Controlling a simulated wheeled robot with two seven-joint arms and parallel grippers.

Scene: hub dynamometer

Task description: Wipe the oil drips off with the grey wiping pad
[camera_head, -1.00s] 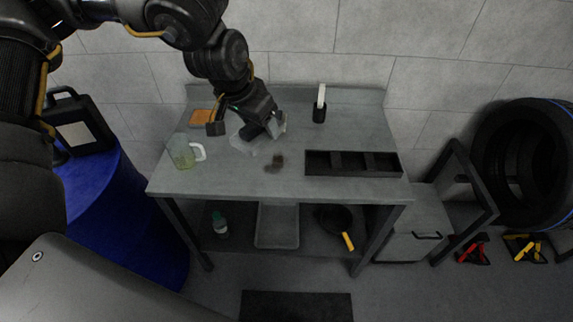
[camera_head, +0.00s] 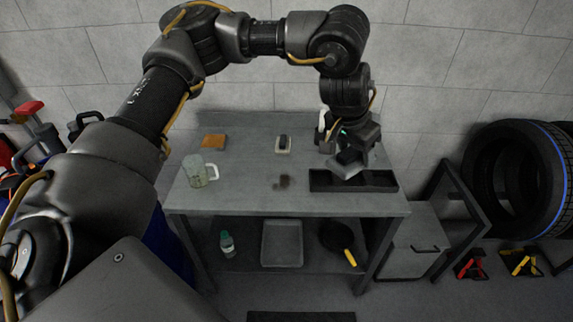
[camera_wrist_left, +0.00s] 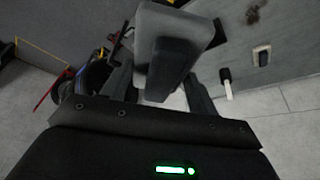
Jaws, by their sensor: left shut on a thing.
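The oil drips (camera_head: 283,182) are a dark brown patch on the grey workbench (camera_head: 240,190), near its middle front. They also show at the top of the left wrist view (camera_wrist_left: 252,14). My left gripper (camera_head: 352,152) is shut on the grey wiping pad (camera_head: 346,169) and holds it over the black compartment tray, right of the drips. In the left wrist view the pad (camera_wrist_left: 168,28) fills the space between the fingers, with a darker block against it. I cannot tell whether the pad touches the tray. My right gripper is not in view.
The black tray (camera_head: 384,186) lies at the bench's right front. A pale block with a dark top (camera_head: 283,144) sits at the back. A white-handled thing (camera_head: 323,122) stands behind my gripper.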

